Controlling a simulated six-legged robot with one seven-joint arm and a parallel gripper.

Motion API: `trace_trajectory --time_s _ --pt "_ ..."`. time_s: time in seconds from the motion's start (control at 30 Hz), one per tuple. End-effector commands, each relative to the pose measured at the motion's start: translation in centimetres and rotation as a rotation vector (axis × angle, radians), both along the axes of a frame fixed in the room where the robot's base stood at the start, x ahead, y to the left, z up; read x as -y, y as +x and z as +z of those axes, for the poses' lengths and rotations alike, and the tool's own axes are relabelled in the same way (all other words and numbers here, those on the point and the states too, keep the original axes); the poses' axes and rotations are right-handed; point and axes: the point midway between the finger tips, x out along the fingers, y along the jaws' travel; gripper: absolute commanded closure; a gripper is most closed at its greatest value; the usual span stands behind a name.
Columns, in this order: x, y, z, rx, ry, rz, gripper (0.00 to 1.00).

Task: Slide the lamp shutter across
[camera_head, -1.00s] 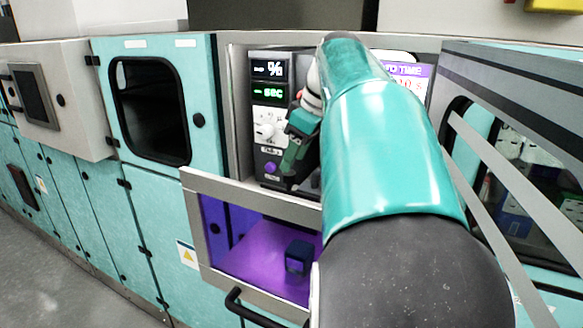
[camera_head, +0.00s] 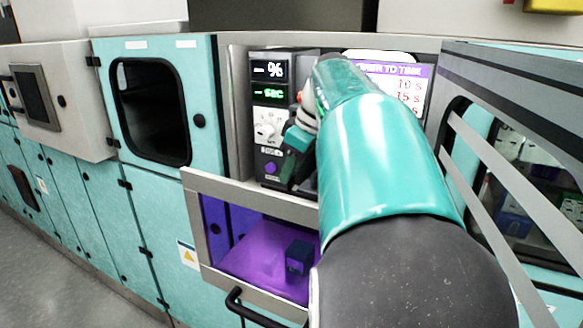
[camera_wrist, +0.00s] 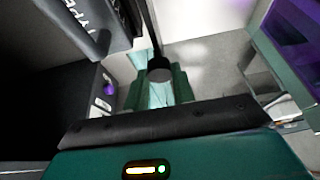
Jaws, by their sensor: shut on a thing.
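My gripper (camera_head: 290,172) is in front of the panel at the back of the open bay, its fingers pointing down. In the wrist view my gripper (camera_wrist: 159,88) has its green fingers on both sides of a dark round knob (camera_wrist: 160,68) with a grey end, and is shut on it. This knob appears to be the lamp shutter's handle. The shutter plate cannot be made out, and my arm hides the right part of the bay.
A control panel (camera_head: 268,68) with displays and a dial stands just left of my gripper. Below is a purple-lit compartment (camera_head: 250,262) with a dark blue block (camera_head: 298,257). A time chart (camera_head: 405,85) hangs behind my arm. A windowed teal door (camera_head: 205,75) is at left.

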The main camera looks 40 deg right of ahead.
Motion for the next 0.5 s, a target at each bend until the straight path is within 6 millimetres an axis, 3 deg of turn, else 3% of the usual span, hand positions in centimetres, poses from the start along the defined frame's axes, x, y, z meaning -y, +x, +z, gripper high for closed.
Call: trace_trajectory --time_s 0.13,0.3,0.5 --pt "0.7 -1.8 -0.1 -0.001 0.0 -0.002 1.0" --pt "2.0 -5.4 -0.1 -0.003 0.002 -0.003 1.0" --pt "2.6 -7.4 -0.1 -0.002 0.001 -0.001 1.0"
